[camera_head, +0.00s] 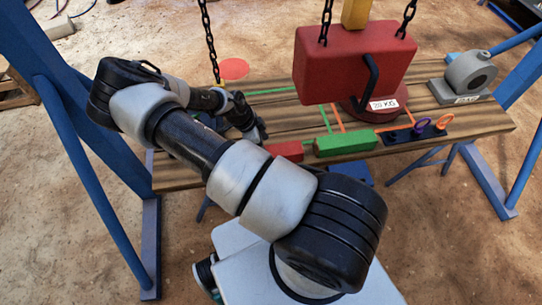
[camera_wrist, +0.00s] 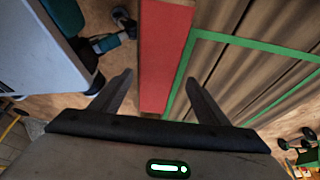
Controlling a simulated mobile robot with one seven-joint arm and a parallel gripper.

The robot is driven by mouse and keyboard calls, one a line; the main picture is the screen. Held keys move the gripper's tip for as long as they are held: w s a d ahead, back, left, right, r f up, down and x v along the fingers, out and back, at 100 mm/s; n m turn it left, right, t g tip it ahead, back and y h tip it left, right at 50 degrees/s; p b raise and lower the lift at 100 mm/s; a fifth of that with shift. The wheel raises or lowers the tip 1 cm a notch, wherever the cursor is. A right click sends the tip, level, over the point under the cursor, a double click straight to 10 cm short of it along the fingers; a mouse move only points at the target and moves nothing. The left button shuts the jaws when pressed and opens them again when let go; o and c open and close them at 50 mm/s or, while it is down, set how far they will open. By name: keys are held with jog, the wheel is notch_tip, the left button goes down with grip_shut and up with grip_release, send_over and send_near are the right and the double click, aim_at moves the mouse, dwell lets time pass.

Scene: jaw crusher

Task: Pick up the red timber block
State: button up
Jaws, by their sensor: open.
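The red timber block (camera_head: 286,150) lies at the near edge of the plank table, just left of a green block (camera_head: 346,144). In the wrist view the red block (camera_wrist: 165,50) runs lengthwise up the picture between my fingers. My gripper (camera_head: 262,132) is left of and beyond the red block in the head view. In the wrist view my gripper (camera_wrist: 158,78) is open, with a finger on each side of the block and visible gaps. I cannot tell the height of the fingertips relative to the block.
A large red weight (camera_head: 345,65) hangs on chains above the plank table (camera_head: 180,176). A grey part (camera_head: 470,72) stands at the right, behind a dark holder with ringed pins (camera_head: 418,133). Green and orange lines mark the planks. Blue frame legs stand at both sides.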

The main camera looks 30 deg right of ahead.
jog(key=shift+s+a+x, duration=0.1)
jog(key=shift+x, duration=1.25)
jog(key=shift+s+a+x, duration=0.1)
jog(key=shift+x, duration=1.25)
jog(key=c, duration=1.5)
